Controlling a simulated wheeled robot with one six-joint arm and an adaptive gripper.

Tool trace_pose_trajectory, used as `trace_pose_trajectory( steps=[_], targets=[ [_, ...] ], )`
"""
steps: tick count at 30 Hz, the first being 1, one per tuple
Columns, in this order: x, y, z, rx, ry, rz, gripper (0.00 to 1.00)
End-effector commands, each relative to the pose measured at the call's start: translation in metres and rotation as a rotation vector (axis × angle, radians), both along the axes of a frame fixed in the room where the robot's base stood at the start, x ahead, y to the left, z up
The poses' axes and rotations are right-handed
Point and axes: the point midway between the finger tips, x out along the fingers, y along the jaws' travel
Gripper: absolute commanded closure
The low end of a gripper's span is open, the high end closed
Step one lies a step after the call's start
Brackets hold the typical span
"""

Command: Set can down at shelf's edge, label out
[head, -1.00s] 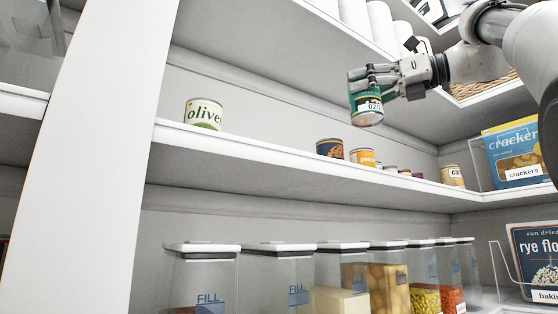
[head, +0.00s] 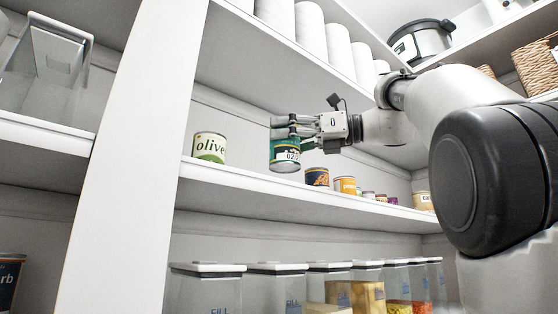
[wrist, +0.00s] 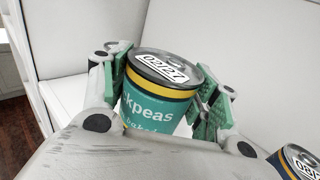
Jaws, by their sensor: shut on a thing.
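My gripper (head: 282,127) is shut on a teal can (head: 285,157), with fingers on both sides near its top. The can is upright at the shelf's front, between the olives can (head: 209,147) and a dark blue can (head: 317,177). In the wrist view, the can (wrist: 150,112) shows "kpeas" on teal, a yellow band and a stamped grey lid, between green finger pads. Its base is close to the shelf edge (head: 240,178); I cannot tell whether it touches.
An orange can (head: 344,185) and several smaller ones stand further right on the shelf. White rolls (head: 311,31) fill the shelf above. Clear bins (head: 275,290) stand below. A white upright (head: 135,150) bounds the shelf on the left.

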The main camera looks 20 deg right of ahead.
Motion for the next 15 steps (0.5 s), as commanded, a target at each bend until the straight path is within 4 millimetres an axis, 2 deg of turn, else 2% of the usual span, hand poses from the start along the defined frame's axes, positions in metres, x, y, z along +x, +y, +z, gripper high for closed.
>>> trace_pose_trajectory(
  steps=[9, 15],
  targets=[
    [0.000, 0.000, -0.040, 0.001, 0.000, 0.000, 0.74],
    [0.000, 0.000, -0.045, 0.000, -0.001, 0.000, 0.74]
  ],
)
